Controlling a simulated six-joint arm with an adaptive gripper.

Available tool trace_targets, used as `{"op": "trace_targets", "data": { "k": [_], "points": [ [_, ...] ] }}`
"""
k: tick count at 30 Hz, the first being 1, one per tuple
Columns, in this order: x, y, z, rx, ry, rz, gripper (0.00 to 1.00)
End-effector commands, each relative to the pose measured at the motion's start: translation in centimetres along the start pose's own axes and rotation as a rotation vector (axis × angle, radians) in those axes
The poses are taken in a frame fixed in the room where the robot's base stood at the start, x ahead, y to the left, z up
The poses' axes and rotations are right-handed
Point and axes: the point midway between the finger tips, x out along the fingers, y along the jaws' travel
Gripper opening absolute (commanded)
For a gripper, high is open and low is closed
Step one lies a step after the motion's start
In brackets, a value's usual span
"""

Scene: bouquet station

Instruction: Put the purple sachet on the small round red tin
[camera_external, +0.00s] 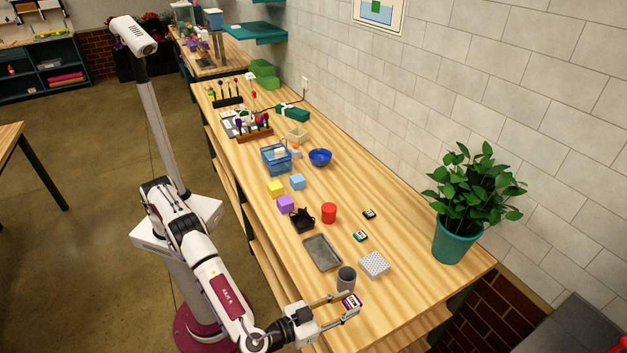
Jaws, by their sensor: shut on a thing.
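The purple sachet (352,299) is small, with a pale patch on its face. My gripper (350,305) is shut on it at the front of the table, beside the grey cup; how far above the table it is held is hard to tell. The small round red tin (329,212) stands upright in the middle of the table, well behind my gripper. Its top looks clear.
A grey cup (346,279), a grey tray (322,252) and a white perforated block (374,265) lie between my gripper and the tin. A black holder (302,220) is left of the tin. Small teal (360,236) and black (369,214) packets lie to its right.

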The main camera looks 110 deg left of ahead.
Motion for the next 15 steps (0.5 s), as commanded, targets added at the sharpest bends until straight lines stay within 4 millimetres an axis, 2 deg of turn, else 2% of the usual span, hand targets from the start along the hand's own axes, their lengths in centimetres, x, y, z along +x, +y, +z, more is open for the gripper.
{"op": "trace_targets", "data": {
  "k": [7,11,15],
  "points": [
    [1.1,-0.7,-0.5,-0.004,0.000,-0.017,0.19],
    [2.5,-1.6,-2.2,-0.009,0.001,-0.041,0.19],
    [4.7,-3.5,-4.7,-0.015,0.001,-0.079,0.19]
  ]
}}
